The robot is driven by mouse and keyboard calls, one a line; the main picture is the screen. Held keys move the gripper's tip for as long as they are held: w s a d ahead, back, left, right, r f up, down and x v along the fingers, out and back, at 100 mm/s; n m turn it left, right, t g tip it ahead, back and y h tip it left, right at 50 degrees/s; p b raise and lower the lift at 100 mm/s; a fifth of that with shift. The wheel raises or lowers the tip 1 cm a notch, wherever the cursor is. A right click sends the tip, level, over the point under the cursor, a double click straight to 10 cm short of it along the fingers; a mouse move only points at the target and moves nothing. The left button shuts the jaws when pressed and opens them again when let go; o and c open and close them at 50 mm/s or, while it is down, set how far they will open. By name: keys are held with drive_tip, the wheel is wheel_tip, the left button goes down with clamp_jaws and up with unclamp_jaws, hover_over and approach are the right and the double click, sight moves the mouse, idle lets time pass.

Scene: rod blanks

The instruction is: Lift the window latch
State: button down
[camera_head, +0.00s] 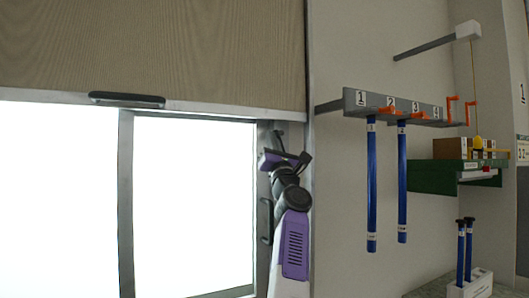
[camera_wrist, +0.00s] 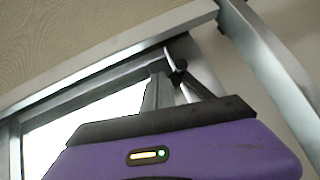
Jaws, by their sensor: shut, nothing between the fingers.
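The window (camera_head: 190,200) has a grey metal frame and bright panes. A small dark latch (camera_head: 279,136) is at the upper right corner of its frame. It also shows in the wrist view as a dark piece (camera_wrist: 173,60) just beyond the purple hand. My gripper (camera_head: 284,152) is raised close below the latch, shut and empty. Its fingers are mostly hidden, and I cannot tell whether they touch the latch. A dark upright handle (camera_head: 267,221) is on the right side of the frame, beside my arm.
A brown blind (camera_head: 150,45) with a dark pull (camera_head: 127,99) covers the window top. At right, a numbered rack (camera_head: 395,107) holds two hanging blue rods (camera_head: 371,190). A green shelf (camera_head: 435,178) and a white holder with rods (camera_head: 470,286) stand farther right.

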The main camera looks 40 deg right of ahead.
drive_tip(key=s+a+f, duration=0.4)
drive_tip(key=a+f, duration=0.1)
drive_tip(key=a, duration=0.4)
drive_tip(key=shift+s+b, duration=0.4)
drive_tip(key=shift+b, duration=0.05)
drive_tip(key=shift+a, duration=0.1)
